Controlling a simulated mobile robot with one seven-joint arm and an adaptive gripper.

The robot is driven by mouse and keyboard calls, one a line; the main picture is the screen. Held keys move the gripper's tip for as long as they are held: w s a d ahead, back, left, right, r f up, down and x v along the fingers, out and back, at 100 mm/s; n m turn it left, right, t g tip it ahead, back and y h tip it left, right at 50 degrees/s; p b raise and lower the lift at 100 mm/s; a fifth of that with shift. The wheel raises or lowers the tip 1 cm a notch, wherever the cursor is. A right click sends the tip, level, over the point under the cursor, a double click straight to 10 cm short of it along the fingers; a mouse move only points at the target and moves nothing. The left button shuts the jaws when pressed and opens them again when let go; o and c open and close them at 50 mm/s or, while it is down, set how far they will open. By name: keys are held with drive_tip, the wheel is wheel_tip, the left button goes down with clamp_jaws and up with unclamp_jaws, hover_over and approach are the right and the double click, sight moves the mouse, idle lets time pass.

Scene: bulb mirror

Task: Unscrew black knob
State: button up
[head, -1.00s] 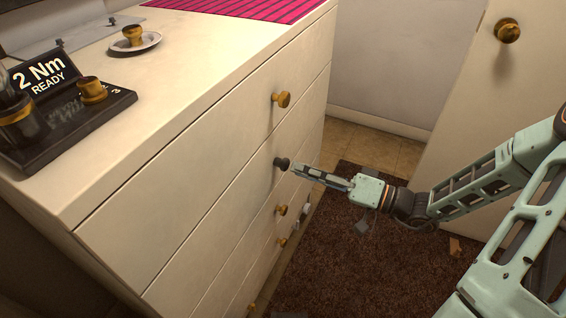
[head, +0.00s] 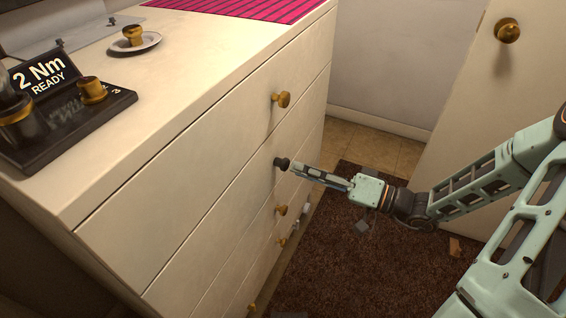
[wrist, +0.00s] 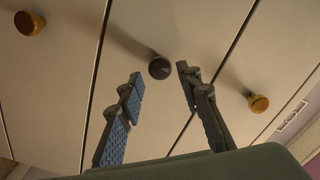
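The black knob (head: 281,163) sits on a cream drawer front, the second drawer from the top. In the wrist view the round black knob (wrist: 159,68) shows between my two fingertips, with a gap on each side. My gripper (head: 293,165) reaches in from the right in the head view, its tips right at the knob. In the wrist view my gripper (wrist: 160,73) is open, its blue-padded fingers on either side of the knob. I see no contact; how far the tips reach past the knob is hard to tell.
Brass knobs sit on the drawer above (head: 281,99) and the drawer below (head: 281,210). On the dresser top are a black "2 Nm READY" stand (head: 70,125) and a saucer (head: 152,40) bearing a brass knob. A door (head: 480,110) stands right; brown carpet (head: 340,260) lies below.

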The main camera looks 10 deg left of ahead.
drive_tip(key=shift+r+m+p, duration=0.15)
drive_tip(key=shift+m+p, duration=0.5)
drive_tip(key=shift+m, duration=0.25)
drive_tip(key=shift+m+p, duration=0.8)
drive_tip(key=shift+m, duration=0.6)
drive_tip(key=shift+m+p, duration=0.85)
drive_tip(key=shift+m, duration=0.25)
drive_tip(key=shift+m+p, duration=0.65)
drive_tip(key=shift+m, duration=0.55)
drive_tip(key=m+p, duration=0.2)
drive_tip(key=m, duration=0.2)
drive_tip(key=shift+p, duration=0.35)
drive_tip(key=shift+m+p, duration=1.45)
drive_tip(key=shift+m, duration=1.15)
